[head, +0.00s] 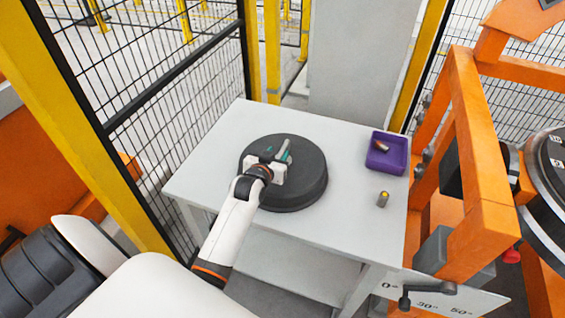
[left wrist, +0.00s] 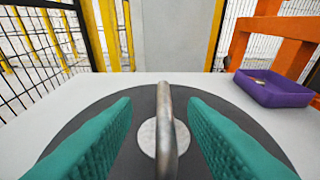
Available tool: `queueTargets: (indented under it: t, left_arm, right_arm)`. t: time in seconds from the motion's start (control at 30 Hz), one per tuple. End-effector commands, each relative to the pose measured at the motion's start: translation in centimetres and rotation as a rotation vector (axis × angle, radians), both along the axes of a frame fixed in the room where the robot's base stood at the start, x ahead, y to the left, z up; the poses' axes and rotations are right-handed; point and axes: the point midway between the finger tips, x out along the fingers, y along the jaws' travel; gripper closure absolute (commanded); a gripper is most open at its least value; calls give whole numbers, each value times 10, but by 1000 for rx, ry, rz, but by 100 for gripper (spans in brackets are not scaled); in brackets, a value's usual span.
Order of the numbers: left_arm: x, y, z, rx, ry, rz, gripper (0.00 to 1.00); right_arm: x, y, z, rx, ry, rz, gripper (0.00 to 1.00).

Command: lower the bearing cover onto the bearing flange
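The bearing cover (head: 308,185) is a thick dark round disc lying flat on the pale table. It also shows in the left wrist view (left wrist: 138,115), with a metal bar handle (left wrist: 166,125) standing over a light round patch at its middle. My left gripper (head: 281,156) is over the cover's middle. Its green-padded fingers (left wrist: 160,102) stand apart, one on each side of the handle, with a visible gap on both sides. My right gripper is out of view. I cannot identify the bearing flange for certain; a dark round part (head: 543,170) shows at the right edge.
A purple tray (head: 386,167) with a small item inside stands at the table's (head: 225,138) back right. A small grey cylinder with a yellow top (head: 383,199) stands in front of it. An orange frame (head: 470,150) rises right of the table; mesh fencing stands left.

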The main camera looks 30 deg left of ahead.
Motion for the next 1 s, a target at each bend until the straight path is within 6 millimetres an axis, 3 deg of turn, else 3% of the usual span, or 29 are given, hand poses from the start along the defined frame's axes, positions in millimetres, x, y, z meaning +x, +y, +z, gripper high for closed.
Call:
queueTargets:
  t: [0.33, 0.67, 0.9, 1.0]
  left_arm:
    - [38, 5, -14, 0, 0, 0, 61]
    - [42, 6, -16, 1, 0, 1, 61]
    - [42, 6, -16, 0, 0, 1, 99]
    - [42, 6, -16, 0, 0, 1, 100]
  right_arm:
    - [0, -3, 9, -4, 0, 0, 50]
    - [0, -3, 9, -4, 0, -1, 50]
    - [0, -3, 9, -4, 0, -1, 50]
    - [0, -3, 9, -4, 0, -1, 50]
